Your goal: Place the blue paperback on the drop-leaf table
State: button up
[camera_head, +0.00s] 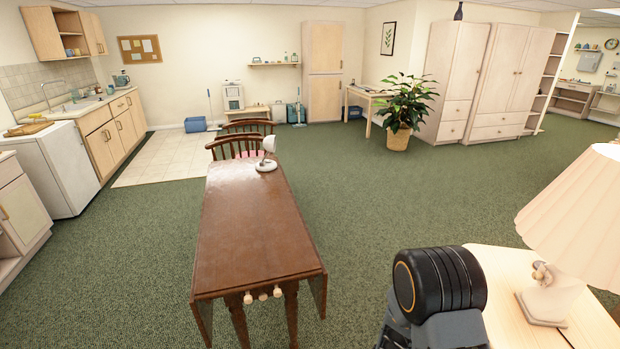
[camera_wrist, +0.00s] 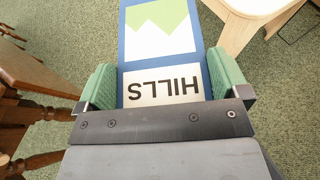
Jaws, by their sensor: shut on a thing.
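The blue paperback (camera_wrist: 193,64) is in my gripper (camera_wrist: 168,92) in the wrist view. Its cover shows a white and green picture and the word HILLS, upside down. The green finger pads press on its left and right edges, and it is held above the carpet. The drop-leaf table (camera_head: 252,230) is dark brown wood with its leaves hanging down, left of centre in the head view. Part of a dark wooden table shows at the left of the wrist view, apart from the book. In the head view the fingers and the book are not visible.
A pale side table (camera_head: 500,282) with a pleated lamp (camera_head: 583,215) is at the right. Green carpet lies between the tables.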

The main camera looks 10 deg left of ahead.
aim_at(276, 249)
jog(key=i, duration=2.7)
jog(key=u, duration=4.65)
